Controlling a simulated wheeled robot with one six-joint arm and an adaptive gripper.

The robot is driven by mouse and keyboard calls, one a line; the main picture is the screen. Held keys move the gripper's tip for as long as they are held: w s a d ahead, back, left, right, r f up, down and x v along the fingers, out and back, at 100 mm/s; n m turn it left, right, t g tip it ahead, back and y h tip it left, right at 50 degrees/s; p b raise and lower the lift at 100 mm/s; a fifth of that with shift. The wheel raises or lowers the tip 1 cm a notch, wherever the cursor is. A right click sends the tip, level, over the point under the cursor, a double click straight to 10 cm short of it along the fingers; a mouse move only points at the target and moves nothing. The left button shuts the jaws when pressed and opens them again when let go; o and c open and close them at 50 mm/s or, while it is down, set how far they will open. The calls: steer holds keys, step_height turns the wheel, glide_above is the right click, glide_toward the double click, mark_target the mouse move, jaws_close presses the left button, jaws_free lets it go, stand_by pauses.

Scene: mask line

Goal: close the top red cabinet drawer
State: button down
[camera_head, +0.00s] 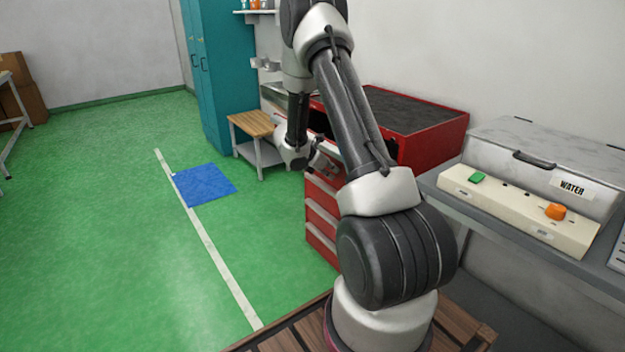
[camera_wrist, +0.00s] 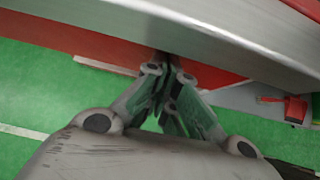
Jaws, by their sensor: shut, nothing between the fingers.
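The red cabinet (camera_head: 435,140) with a dark top stands behind my arm, against the wall. Its front has several drawers with pale handle strips. A dark gap shows near the top of the front, and the top drawer appears pulled out, though my arm hides much of it. My gripper (camera_head: 328,166) is at the upper part of the cabinet's front. In the wrist view my gripper (camera_wrist: 168,98) is shut and empty, its fingertips close to a pale grey strip (camera_wrist: 225,42) across a red front. I cannot tell whether they touch.
A small wooden-topped table (camera_head: 254,123) stands left of the cabinet, by a teal locker (camera_head: 225,80). A blue mat (camera_head: 204,185) lies on the open green floor. At right, a grey bench holds a box marked WATER (camera_head: 550,160) and a panel with buttons (camera_head: 515,208).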

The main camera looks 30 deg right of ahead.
steer(key=d, duration=1.8)
steer(key=shift+w, duration=0.3)
steer(key=shift+d+r, duration=0.1)
steer(key=shift+d, duration=0.2)
steer(key=shift+d, duration=0.1)
